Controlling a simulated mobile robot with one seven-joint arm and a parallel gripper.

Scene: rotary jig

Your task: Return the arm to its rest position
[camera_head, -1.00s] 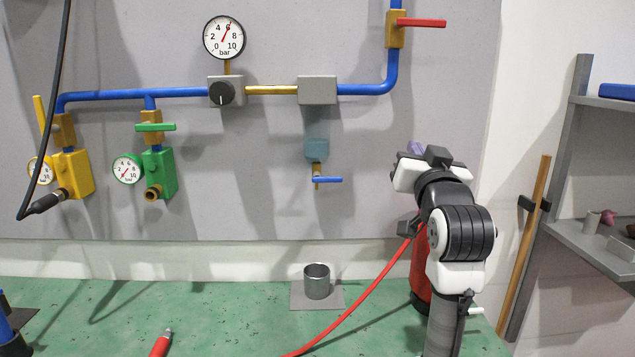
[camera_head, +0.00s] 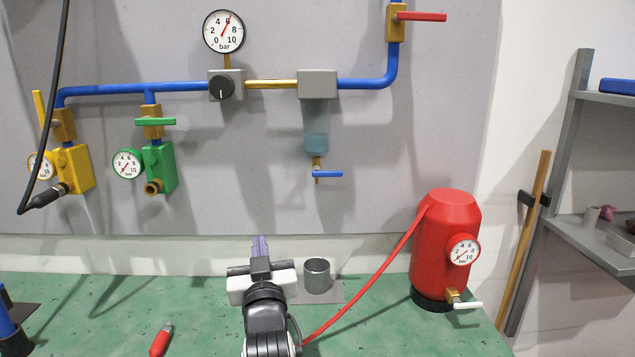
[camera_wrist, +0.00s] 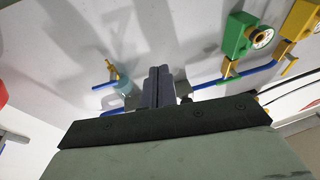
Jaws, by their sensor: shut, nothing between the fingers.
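My gripper (camera_head: 260,247) is low in the middle of the head view, above the green bench and left of a metal cup. In the wrist view the two fingers of my gripper (camera_wrist: 158,74) lie together, shut and empty. My arm rises from the bottom edge of the head view and hides part of the bench behind it. The fingers point toward the grey wall panel (camera_head: 270,140) and look apart from it.
A metal cup (camera_head: 317,276) stands close right of my gripper. A red tank (camera_head: 440,230) with a gauge stands further right, its red hose (camera_head: 365,281) passing near my arm. A red tool (camera_head: 161,340) lies left. Blue pipes (camera_head: 120,94) and valves line the wall.

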